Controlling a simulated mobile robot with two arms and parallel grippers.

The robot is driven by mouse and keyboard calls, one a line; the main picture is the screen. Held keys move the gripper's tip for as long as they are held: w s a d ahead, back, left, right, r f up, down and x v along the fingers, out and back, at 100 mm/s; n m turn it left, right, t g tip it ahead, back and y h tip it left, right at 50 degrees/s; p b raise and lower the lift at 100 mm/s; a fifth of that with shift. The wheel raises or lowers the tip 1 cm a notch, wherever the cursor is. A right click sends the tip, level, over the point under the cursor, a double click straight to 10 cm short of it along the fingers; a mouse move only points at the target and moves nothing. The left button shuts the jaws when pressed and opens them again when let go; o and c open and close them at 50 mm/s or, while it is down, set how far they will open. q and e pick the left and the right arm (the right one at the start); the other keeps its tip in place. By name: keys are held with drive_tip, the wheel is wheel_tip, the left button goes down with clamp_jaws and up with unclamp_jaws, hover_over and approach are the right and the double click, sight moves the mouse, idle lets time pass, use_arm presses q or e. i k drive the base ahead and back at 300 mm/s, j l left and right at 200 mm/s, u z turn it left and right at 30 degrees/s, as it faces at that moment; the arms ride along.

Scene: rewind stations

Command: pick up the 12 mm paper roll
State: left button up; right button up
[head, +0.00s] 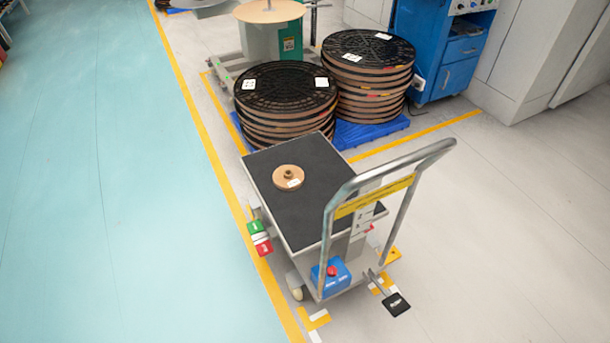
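A small tan paper roll (289,177) with a dark core and a white label lies flat on the black top of a cart (307,212). Its width marking is too small to read. It lies towards the far half of the cart top, and nothing touches it from above. Neither of my grippers shows in the head view.
The cart's grey push handle (330,222) rises at the near right side. Stacks of large black-topped reels (283,88) stand on a blue pallet (372,131) behind the cart. A blue cabinet (460,50) stands at the back. The teal floor (110,200) on the left is clear.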

sight(287, 177)
drive_tip(key=i+j+z, duration=0.35)
drive_tip(key=j+z, duration=0.15)
drive_tip(key=i+j+z, duration=0.1)
drive_tip(key=j+z, duration=0.15)
drive_tip(key=j, duration=0.1)
